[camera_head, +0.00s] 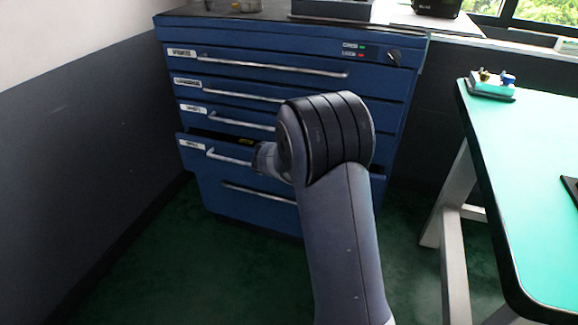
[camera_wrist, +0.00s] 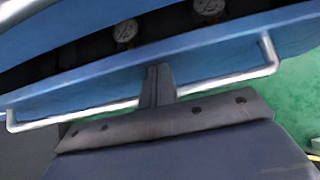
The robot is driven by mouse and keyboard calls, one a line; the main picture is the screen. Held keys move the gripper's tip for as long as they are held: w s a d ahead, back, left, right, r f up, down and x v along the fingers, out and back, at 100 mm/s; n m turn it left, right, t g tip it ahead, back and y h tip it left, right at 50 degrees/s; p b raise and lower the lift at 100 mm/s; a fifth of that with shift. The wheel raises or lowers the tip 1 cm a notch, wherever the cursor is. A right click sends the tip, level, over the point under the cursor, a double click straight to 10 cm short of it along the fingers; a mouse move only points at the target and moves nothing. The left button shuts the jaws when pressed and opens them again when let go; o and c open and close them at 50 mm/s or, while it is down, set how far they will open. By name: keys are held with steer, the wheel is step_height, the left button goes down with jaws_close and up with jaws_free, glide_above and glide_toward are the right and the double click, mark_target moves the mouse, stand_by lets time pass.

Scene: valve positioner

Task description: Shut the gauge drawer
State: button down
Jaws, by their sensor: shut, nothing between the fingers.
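The gauge drawer (camera_head: 203,164) is the fourth one down in the blue cabinet and stands partly open, with a dark gap above its front. Its silver bar handle (camera_head: 228,157) shows left of my arm. In the wrist view the blue drawer front (camera_wrist: 215,52) crosses the picture, with two round gauges (camera_wrist: 126,32) inside behind it. My gripper (camera_wrist: 160,68) is shut and empty. Its fingertips overlap the drawer front, between the handle's ends and across the handle bar (camera_wrist: 100,108); whether they touch is unclear.
Other drawers (camera_head: 290,78) above look shut. A panel with a knob (camera_head: 394,57) and lights is at the cabinet's top right. A green-topped table (camera_head: 520,170) stands to the right, and a wall (camera_head: 80,130) to the left. The floor (camera_head: 170,265) in front is clear.

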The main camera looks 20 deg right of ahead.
steer(key=w+d+p, duration=0.1)
steer(key=w+p, duration=0.1)
steer(key=w+d+p, duration=0.2)
steer(key=shift+w+d+r, duration=0.1)
steer(key=shift+w+r, duration=0.05)
steer(key=shift+r, duration=0.05)
stand_by(0.3)
